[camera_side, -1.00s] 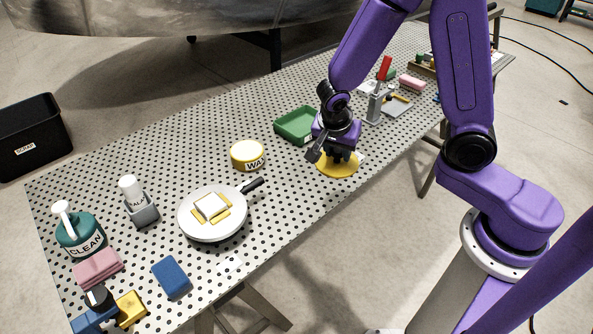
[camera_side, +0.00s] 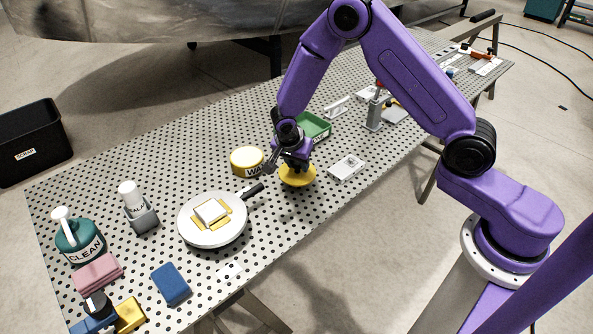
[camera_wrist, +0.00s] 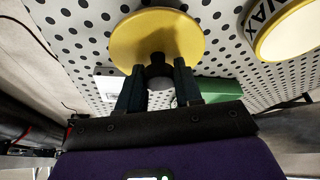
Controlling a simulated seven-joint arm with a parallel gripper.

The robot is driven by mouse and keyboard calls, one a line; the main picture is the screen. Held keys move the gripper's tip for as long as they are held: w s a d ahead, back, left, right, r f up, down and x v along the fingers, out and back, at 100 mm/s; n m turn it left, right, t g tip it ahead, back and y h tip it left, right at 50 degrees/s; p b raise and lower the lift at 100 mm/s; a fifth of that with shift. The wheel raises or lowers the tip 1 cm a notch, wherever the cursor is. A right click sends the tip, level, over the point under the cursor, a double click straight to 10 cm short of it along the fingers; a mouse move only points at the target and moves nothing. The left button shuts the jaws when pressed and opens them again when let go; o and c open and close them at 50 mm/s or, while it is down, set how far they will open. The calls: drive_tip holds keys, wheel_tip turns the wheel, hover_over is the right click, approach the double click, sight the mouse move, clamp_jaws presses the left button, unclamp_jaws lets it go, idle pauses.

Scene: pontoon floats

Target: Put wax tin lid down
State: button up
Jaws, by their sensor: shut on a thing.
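The wax tin lid is a round yellow disc (camera_side: 298,177) with a dark knob. My gripper (camera_side: 293,163) is shut on the knob and holds the lid, at or a little above the perforated table; the side view does not settle which. In the wrist view the lid (camera_wrist: 156,32) spreads out beyond my gripper (camera_wrist: 158,80), whose two fingers are on either side of the knob. The yellow wax tin (camera_side: 247,161) stands just left of the lid in the side view. In the wrist view the tin (camera_wrist: 290,32) is at the upper right, apart from the lid.
A white pan-like disc (camera_side: 212,232) with a dark handle (camera_side: 254,189) lies left of the lid. A green tray (camera_side: 316,127) is behind my gripper. A small pale plate (camera_side: 346,167) lies to the right. The table's front edge below the lid is clear.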

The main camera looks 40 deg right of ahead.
sight(296, 171)
drive_tip(key=shift+w+f, duration=0.15)
drive_tip(key=shift+f, duration=1.6)
drive_tip(key=o, duration=1)
drive_tip(key=shift+f, duration=0.1)
drive_tip(key=v, duration=1.2)
drive_tip(key=shift+a, duration=0.1)
